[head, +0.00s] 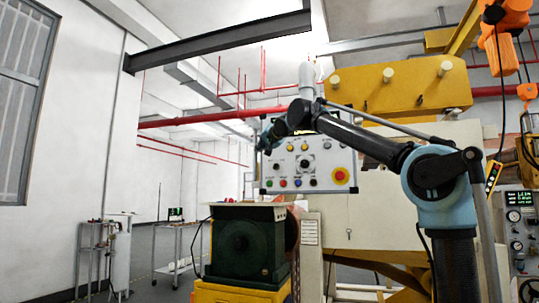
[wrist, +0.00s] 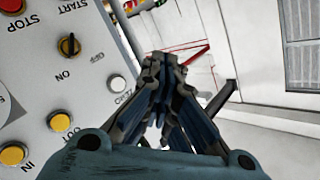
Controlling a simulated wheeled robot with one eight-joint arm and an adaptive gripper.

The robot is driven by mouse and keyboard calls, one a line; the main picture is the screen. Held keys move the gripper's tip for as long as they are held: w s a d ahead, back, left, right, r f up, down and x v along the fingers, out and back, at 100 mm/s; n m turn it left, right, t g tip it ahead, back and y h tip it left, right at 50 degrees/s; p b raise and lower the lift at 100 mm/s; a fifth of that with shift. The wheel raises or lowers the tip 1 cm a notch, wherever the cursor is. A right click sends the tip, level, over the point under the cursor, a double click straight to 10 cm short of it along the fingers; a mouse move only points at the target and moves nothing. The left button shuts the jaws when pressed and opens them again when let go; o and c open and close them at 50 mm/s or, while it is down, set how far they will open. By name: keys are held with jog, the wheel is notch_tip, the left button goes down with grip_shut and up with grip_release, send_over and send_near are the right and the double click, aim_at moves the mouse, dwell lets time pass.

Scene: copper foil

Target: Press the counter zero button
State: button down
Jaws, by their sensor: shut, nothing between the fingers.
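The pale control panel (head: 308,171) carries several buttons and a knob; it also fills the left of the wrist view (wrist: 30,95). The white button labelled ZERO (wrist: 117,84) sits near the panel's edge, beside the yellow OUT button (wrist: 59,121). My gripper (wrist: 166,62) is shut and empty, its fingertips just to the right of the white button in the wrist view. In the head view my gripper (head: 264,147) is at the panel's upper left corner. Contact with the panel cannot be told. The gripper hides part of that corner in the head view.
Near the white button are an ON/OFF knob (wrist: 69,46) and a red STOP button (wrist: 12,4). A large red button (head: 340,176) is at the panel's right. A green machine (head: 245,245) stands below the panel. Open room lies to its left.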

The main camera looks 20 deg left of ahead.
jog(key=shift+w, duration=0.1)
jog(key=w, duration=0.8)
jog(key=shift+w+d, duration=0.25)
jog(key=shift+d, duration=0.05)
jog(key=shift+w, duration=0.7)
dwell(2.5)
jog(key=shift+s+a, duration=0.1)
jog(key=shift+s, duration=0.75)
jog(key=shift+s, duration=0.1)
jog(key=shift+s+a, duration=0.15)
jog(key=shift+s, duration=2.2)
